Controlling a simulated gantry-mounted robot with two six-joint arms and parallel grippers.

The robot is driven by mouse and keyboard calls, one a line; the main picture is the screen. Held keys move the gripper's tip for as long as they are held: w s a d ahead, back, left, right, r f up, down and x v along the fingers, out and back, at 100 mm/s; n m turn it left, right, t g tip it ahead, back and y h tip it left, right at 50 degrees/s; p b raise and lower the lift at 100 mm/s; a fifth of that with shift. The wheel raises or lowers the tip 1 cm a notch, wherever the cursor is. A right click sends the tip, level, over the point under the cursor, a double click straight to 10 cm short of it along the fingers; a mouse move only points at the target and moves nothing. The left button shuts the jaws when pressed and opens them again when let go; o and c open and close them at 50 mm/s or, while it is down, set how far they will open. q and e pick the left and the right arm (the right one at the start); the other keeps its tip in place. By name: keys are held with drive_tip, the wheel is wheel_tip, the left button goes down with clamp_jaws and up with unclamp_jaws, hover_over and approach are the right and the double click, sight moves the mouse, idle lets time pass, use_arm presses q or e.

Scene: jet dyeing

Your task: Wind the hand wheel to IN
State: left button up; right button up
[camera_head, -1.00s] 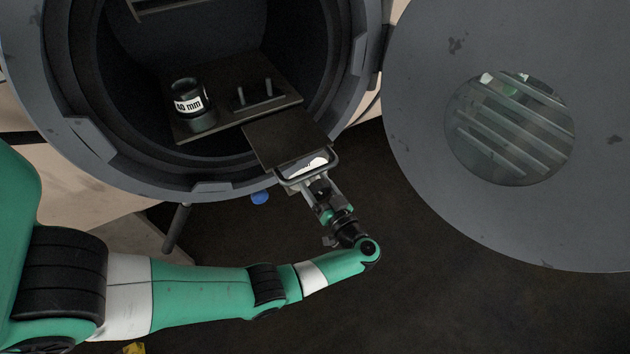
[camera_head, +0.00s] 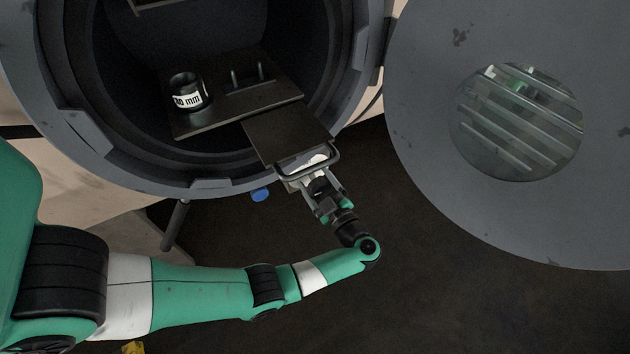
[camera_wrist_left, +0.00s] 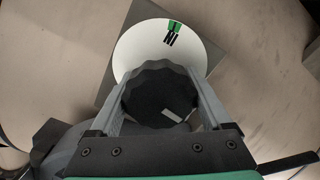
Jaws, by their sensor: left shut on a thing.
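The hand wheel (camera_wrist_left: 155,95) is black with a scalloped rim and sits between the two fingers of my left gripper (camera_wrist_left: 162,92), which is shut on it. A small pale mark shows on the wheel's lower right. Behind it is a white round dial (camera_wrist_left: 150,45) with black IN lettering and a green mark near its top, upside down in the left wrist view. In the head view, my left gripper (camera_head: 313,180) is at the front of the tray, under a bar handle (camera_head: 308,170); the dial's white edge shows there, and the wheel is mostly hidden. My right gripper is not in view.
A dark tray (camera_head: 285,140) reaches out of the open round vessel (camera_head: 130,165). On the platform (camera_head: 215,122) behind it stand a black cylinder labelled with mm (camera_head: 187,90) and two pegs (camera_head: 250,76). The open round door (camera_head: 430,150) is on the right.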

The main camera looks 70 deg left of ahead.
use_arm(q)
drive_tip(key=n+b, duration=0.1)
drive_tip(key=n, duration=0.2)
drive_tip(key=shift+f, duration=0.15)
drive_tip(key=n+b, duration=0.1)
drive_tip(key=n, duration=0.2)
drive_tip(key=shift+f+n+b, duration=0.1)
drive_tip(key=shift+n+b, duration=0.2)
drive_tip(key=n+b, duration=0.3)
drive_tip(key=n, duration=0.2)
drive_tip(key=n+b, duration=0.4)
drive_tip(key=n, duration=0.2)
drive_tip(key=shift+f+n+b, duration=0.1)
drive_tip(key=shift+n+b, duration=0.65)
drive_tip(key=shift+n, duration=0.75)
drive_tip(key=shift+r+n, duration=0.2)
drive_tip(key=shift+n, duration=0.7)
